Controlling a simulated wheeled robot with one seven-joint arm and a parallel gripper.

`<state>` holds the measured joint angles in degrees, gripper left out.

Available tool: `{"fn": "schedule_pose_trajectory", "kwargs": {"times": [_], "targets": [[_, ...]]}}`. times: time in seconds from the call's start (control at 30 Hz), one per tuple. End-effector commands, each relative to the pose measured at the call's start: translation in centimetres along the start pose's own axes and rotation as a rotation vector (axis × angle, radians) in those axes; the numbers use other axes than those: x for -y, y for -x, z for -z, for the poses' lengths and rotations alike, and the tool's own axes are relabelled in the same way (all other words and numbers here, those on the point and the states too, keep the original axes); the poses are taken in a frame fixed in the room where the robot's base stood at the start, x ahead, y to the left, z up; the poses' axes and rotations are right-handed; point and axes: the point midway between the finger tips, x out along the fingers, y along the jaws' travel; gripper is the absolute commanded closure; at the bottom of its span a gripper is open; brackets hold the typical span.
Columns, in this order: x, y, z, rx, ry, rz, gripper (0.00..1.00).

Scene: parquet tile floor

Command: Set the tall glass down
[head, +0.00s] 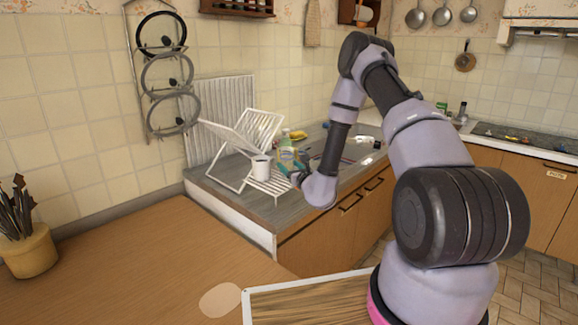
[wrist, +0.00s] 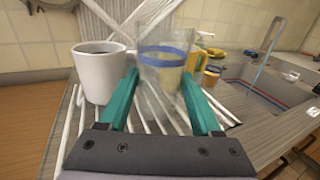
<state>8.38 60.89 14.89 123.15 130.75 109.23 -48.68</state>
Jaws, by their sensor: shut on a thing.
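The tall glass (wrist: 165,50) is clear with a blue band and stands upright between the teal fingers of my gripper (wrist: 160,88). The fingers are shut on its sides. Its base is over the white slats of the dish rack (wrist: 72,125); I cannot tell whether it touches them. A white mug (wrist: 99,72) with a dark inside stands on the rack just left of my left finger. In the head view my gripper (head: 291,170) is at the right side of the rack (head: 232,142), beside the white mug (head: 260,167). The glass is hard to make out there.
The sink (wrist: 262,92) lies right of the rack. A wooden table (head: 130,265) is in front of the counter, and a pot of utensils (head: 28,250) stands at its left.

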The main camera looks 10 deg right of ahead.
Motion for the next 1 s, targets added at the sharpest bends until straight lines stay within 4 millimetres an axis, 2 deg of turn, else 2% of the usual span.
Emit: {"fn": "schedule_pose_trajectory", "kwargs": {"times": [0.67,0.7,0.77,1.0], "targets": [[0.0,0.0,1.0,0.001,-0.001,0.000,1.00],[0.0,0.0,1.0,0.001,0.000,0.000,0.23],[0.0,0.0,0.9,0.001,0.000,0.000,0.00],[0.0,0.0,1.0,0.000,0.000,0.000,0.00]]}}
